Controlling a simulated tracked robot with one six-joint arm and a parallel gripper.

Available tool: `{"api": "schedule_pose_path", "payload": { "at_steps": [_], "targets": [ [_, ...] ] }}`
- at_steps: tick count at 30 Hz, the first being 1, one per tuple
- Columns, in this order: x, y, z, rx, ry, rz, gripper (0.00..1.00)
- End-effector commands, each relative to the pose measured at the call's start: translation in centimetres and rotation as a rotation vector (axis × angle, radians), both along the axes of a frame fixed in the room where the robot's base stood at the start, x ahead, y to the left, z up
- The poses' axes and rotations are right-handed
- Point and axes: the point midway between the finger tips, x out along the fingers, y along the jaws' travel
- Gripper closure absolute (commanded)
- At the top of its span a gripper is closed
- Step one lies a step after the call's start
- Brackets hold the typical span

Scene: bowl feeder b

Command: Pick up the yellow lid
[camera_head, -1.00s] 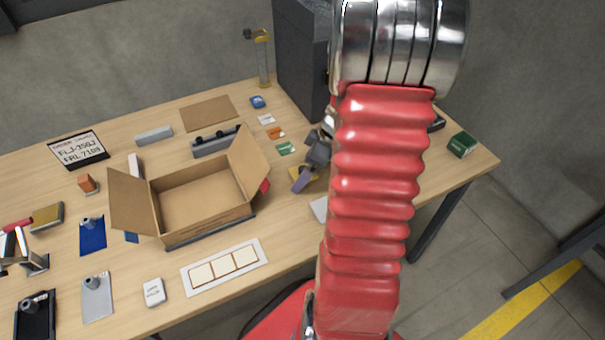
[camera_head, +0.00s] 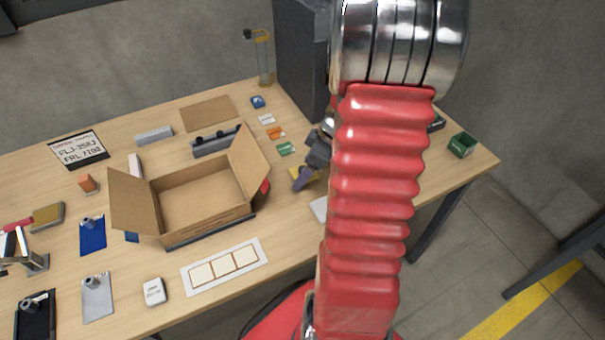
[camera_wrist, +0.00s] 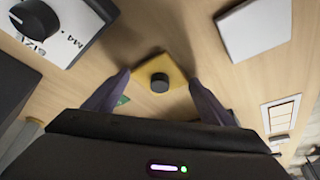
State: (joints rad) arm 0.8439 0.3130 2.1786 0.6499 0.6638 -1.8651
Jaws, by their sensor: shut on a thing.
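The yellow lid (camera_wrist: 162,65) is a small flat square with a round black knob on top. In the wrist view it sits between the two dark purple fingertips of my gripper (camera_wrist: 160,78), which is shut on it at opposite edges. In the head view only a small part of the lid (camera_head: 294,172) shows beside my gripper (camera_head: 304,180), on the right part of the table. My arm hides some of that area. I cannot tell whether the lid still touches the table.
An open cardboard box (camera_head: 213,228) stands left of my gripper. Small coloured cards, including a green one (camera_head: 286,149), lie just behind it. A white plate (camera_head: 320,208) lies in front. A tall dark grey cabinet (camera_head: 297,55) stands behind, and a green bin (camera_head: 462,145) at right.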

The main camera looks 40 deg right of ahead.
Motion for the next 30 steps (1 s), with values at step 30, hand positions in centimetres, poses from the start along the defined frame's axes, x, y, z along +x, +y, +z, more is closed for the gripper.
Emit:
{"api": "schedule_pose_path", "payload": {
  "at_steps": [30],
  "targets": [
    [0.0,-0.1,8.3,-0.003,-0.003,0.000,0.45]
  ]
}}
